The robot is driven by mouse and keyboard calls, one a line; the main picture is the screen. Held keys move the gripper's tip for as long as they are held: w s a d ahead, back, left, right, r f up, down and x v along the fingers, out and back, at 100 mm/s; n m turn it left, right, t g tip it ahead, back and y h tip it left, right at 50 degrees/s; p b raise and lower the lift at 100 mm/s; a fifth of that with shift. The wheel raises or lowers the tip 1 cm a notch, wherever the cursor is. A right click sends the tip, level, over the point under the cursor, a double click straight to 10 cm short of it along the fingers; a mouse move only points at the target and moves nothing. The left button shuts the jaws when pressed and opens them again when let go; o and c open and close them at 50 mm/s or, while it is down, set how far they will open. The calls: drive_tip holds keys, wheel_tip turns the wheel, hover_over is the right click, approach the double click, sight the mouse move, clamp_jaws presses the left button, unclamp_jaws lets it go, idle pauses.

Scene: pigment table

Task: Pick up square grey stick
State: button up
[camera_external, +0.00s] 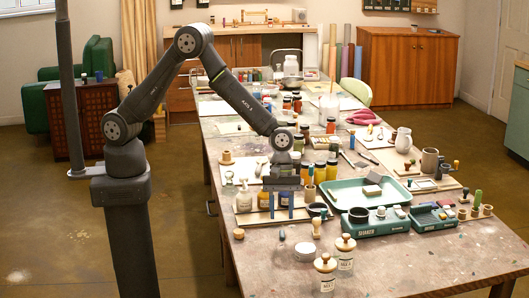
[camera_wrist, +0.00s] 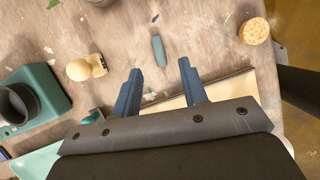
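A small blue-grey stick (camera_wrist: 159,50) lies flat on the worn wooden table in the wrist view, just beyond and between my fingertips. In the external view a small dark stick (camera_external: 282,234), seemingly the same one, lies near the table's front left; its square section is too small to confirm. My gripper (camera_wrist: 160,72) is open, with nothing between its two blue fingers. In the external view my gripper (camera_external: 282,212) points down behind the stick, above the front of a wooden board.
A cork-like disc (camera_wrist: 254,31) lies right of the stick in the wrist view, and a round-headed wooden piece (camera_wrist: 80,70) lies left. A green device (camera_wrist: 45,84) with a dark cup is farther left. Bare table surrounds the stick.

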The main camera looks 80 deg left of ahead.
sight(282, 232)
drive_tip(key=x, duration=0.5)
drive_tip(key=shift+w+a+f, duration=0.1)
drive_tip(key=shift+a, duration=0.05)
drive_tip(key=c, duration=0.8)
drive_tip(key=shift+o, duration=0.2)
